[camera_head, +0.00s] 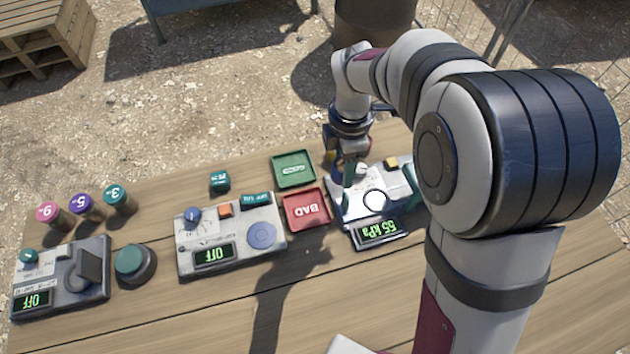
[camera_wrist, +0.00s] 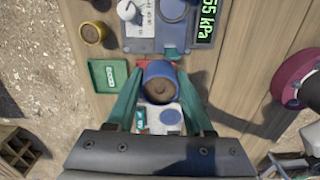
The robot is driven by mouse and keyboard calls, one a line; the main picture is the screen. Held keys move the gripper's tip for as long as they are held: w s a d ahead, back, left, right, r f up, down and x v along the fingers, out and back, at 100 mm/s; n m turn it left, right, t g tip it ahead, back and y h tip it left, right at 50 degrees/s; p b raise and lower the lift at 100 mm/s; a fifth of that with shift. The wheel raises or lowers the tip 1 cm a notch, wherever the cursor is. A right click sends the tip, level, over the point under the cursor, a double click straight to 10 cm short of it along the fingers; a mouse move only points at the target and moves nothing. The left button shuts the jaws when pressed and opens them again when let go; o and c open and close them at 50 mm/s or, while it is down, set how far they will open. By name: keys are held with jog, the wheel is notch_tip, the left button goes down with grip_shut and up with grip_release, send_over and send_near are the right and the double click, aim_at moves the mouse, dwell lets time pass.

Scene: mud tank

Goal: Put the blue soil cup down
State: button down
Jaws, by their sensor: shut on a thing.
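In the wrist view, the blue soil cup (camera_wrist: 160,68), filled with brown soil, sits between the two green fingers of my gripper (camera_wrist: 160,82), which are shut on it. The cup covers most of the red tray (camera_wrist: 143,64) in this view. In the head view, my gripper (camera_head: 350,170) is at the left side of the device reading 55 kPa (camera_head: 380,232), and I cannot make out the cup there. The red BAD tray (camera_head: 306,225) and the green tray (camera_head: 293,158) look empty in the head view. The cup's height above the table is unclear.
A yellow soil cup (camera_wrist: 93,32) stands beyond the green tray in the wrist view. A device reading OFF (camera_head: 228,242) with a round blue pad is left of the trays. Further left are another OFF device (camera_head: 62,280), a round knob (camera_head: 134,263) and three numbered cylinders (camera_head: 86,207).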

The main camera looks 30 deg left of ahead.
aim_at(307, 209)
jog(key=s+a+f+n, duration=0.1)
jog(key=a+f+n, duration=0.1)
jog(key=f, duration=0.2)
jog(key=s+a+f+n, duration=0.2)
jog(key=f+n, duration=0.1)
jog(key=f, duration=0.1)
jog(key=s+a+f+n, duration=0.1)
jog(key=f+n, duration=0.1)
jog(key=f, duration=0.2)
jog(key=shift+s+a+f+n, duration=0.25)
jog(key=shift+a+f+n, duration=0.05)
jog(key=shift+a, duration=0.1)
jog(key=shift+c, duration=1.4)
grip_release()
jog(key=shift+f, duration=0.1)
